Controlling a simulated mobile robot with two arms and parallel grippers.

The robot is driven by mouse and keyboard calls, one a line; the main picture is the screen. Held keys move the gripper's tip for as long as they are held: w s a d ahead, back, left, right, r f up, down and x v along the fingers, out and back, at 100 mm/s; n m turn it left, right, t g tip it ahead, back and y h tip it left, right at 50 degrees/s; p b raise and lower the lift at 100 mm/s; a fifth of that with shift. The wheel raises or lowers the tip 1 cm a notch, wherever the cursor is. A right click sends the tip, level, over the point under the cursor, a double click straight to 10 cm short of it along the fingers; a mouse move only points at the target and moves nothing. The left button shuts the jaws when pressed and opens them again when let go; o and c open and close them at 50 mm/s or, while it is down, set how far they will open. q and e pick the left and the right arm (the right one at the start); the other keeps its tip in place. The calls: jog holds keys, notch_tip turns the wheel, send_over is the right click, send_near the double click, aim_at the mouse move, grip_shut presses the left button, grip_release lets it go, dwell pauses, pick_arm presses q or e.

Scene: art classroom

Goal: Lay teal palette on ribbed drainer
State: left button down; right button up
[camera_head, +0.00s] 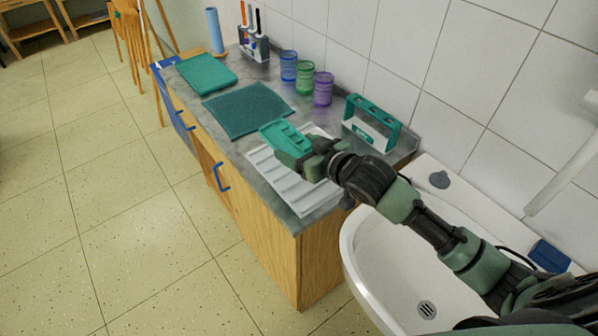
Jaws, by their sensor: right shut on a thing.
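The teal palette (281,135) is a small tray with wells, held at the tip of my right arm above the counter. My right gripper (297,157) is shut on its near edge. The white ribbed drainer (291,190) lies on the counter near its front right end. The palette is over the drainer's far part and overlaps it in the picture; I cannot tell whether they touch. The gripper and wrist hide part of the drainer. My left gripper is not in view.
A dark teal mat (248,109) and a teal board (206,73) lie farther along the grey counter. Blue, green (304,78) and purple jars stand by the wall. A teal-and-white rack (371,121) stands right of the drainer. A white sink (400,262) adjoins the counter.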

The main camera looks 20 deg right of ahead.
aim_at(298, 180)
notch_tip(298, 180, down, 9)
dwell(0.4)
jog(key=shift+f, duration=0.1)
jog(key=o, duration=1.4)
jog(key=shift+r, duration=0.2)
jog(key=v, duration=1)
jog(key=shift+s+d+b, duration=0.1)
jog(key=shift+s+b, duration=0.2)
jog(key=shift+s, duration=0.05)
jog(key=shift+s+d+r, duration=0.2)
jog(key=shift+s+r, duration=0.15)
jog(key=shift+s, duration=0.25)
